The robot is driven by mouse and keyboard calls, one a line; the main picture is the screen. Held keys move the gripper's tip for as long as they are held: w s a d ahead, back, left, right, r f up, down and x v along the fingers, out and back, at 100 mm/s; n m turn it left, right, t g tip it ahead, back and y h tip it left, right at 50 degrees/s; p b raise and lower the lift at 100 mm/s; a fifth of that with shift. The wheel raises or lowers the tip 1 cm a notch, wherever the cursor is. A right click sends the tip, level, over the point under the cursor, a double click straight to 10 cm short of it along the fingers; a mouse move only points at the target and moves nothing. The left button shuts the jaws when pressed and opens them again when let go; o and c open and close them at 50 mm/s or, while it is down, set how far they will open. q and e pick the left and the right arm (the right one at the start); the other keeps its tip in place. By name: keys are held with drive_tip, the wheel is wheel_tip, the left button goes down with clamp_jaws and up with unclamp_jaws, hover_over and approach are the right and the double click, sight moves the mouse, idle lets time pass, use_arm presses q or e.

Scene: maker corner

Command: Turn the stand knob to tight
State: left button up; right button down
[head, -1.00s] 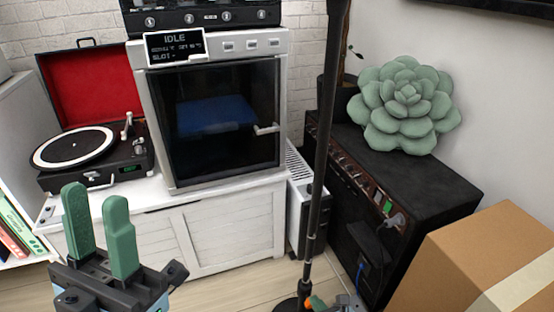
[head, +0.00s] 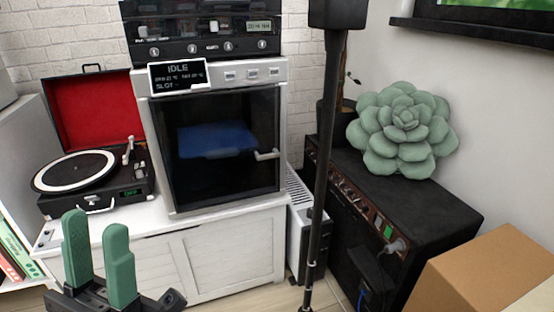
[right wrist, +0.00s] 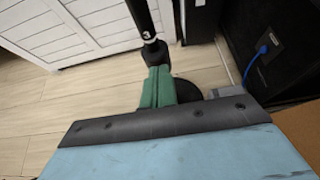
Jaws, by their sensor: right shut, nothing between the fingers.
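The stand is a slim black pole (head: 323,150) that rises beside the black cabinet in the head view. A dark block tops it, and its foot runs out of the bottom edge. The right wrist view shows the lower pole (right wrist: 141,15) with a pale mark and a dark collar (right wrist: 153,53). My right gripper (right wrist: 157,75) is shut and empty, its green fingertips right at that collar. I cannot tell whether they touch it, or pick out the knob or its setting. My left gripper (head: 97,230) is open and empty, in front of the white cabinet, away from the stand.
A black cabinet (head: 430,215) with a green plush succulent (head: 403,130) stands right of the pole. A cardboard box (head: 480,270) is at lower right. A white cabinet (head: 225,255) bears a turntable (head: 85,180) and a glass-fronted machine (head: 220,140). Some wooden floor (right wrist: 90,90) is clear.

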drive_tip(key=shift+s+d, duration=0.35)
drive_tip(key=shift+s, duration=0.55)
drive_tip(key=shift+s+d, duration=0.3)
drive_tip(key=shift+s, duration=0.65)
drive_tip(key=shift+s+d, duration=0.35)
drive_tip(key=shift+s, duration=0.55)
